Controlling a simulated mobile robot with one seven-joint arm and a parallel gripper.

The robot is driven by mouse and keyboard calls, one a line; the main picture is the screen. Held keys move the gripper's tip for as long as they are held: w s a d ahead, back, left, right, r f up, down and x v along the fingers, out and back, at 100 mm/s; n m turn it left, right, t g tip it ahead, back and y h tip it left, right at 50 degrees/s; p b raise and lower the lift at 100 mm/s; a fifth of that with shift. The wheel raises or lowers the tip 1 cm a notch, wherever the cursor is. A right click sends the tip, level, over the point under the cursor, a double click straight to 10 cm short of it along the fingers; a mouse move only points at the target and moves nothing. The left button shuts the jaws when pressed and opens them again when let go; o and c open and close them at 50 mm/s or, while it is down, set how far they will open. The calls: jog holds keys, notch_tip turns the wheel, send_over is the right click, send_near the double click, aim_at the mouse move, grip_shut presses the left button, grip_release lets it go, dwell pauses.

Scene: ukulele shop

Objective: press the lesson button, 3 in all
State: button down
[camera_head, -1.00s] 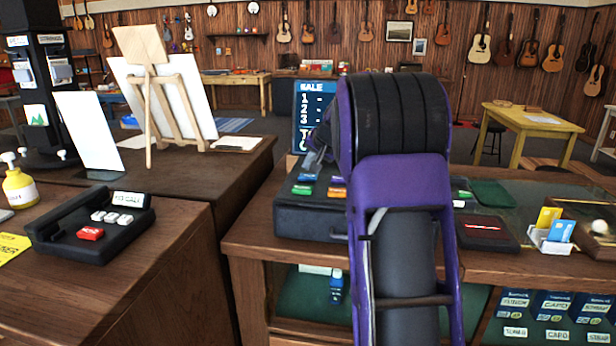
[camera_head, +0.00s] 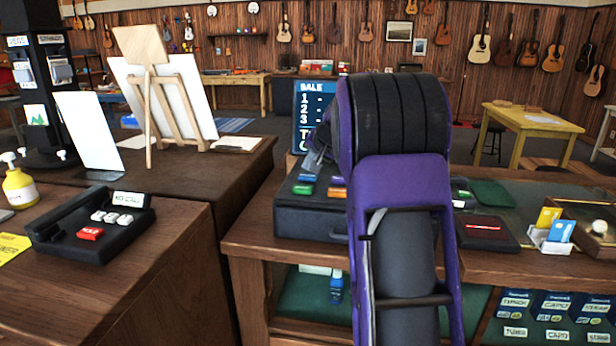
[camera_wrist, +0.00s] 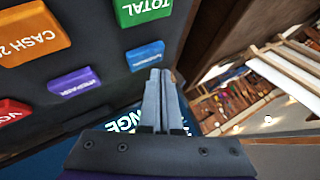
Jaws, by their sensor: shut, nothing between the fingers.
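The dark register (camera_head: 312,222) stands on the counter, partly behind my arm. In the wrist view its sloped key panel fills the upper left. A small blue button (camera_wrist: 145,56) is there, its label too small to read surely. My gripper (camera_wrist: 161,74) is shut and empty. Its fingertips are just beside and below the blue button in the picture; I cannot tell whether they touch it. Near it are a purple button (camera_wrist: 74,82), a green TOTAL button (camera_wrist: 142,10), an orange CASH button (camera_wrist: 32,32) and a red button (camera_wrist: 12,112).
A black panel (camera_head: 95,232) with white keys and a red key stands on the left counter. A small easel (camera_head: 160,100) is behind it. A card holder (camera_head: 552,240) and a dark tray (camera_head: 486,232) are right of my arm. A SALE sign (camera_head: 308,105) stands behind the register.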

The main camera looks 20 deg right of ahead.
aim_at(309, 178)
jog(key=shift+f+b, duration=0.45)
jog(key=shift+f+b, duration=0.5)
jog(key=shift+f, duration=0.05)
dwell(0.7)
jog(key=shift+r, duration=0.15)
jog(key=shift+r+p, duration=0.7)
jog(key=shift+r, duration=0.1)
jog(key=shift+r+p, duration=1.95)
jog(key=shift+r, duration=0.55)
dwell(0.6)
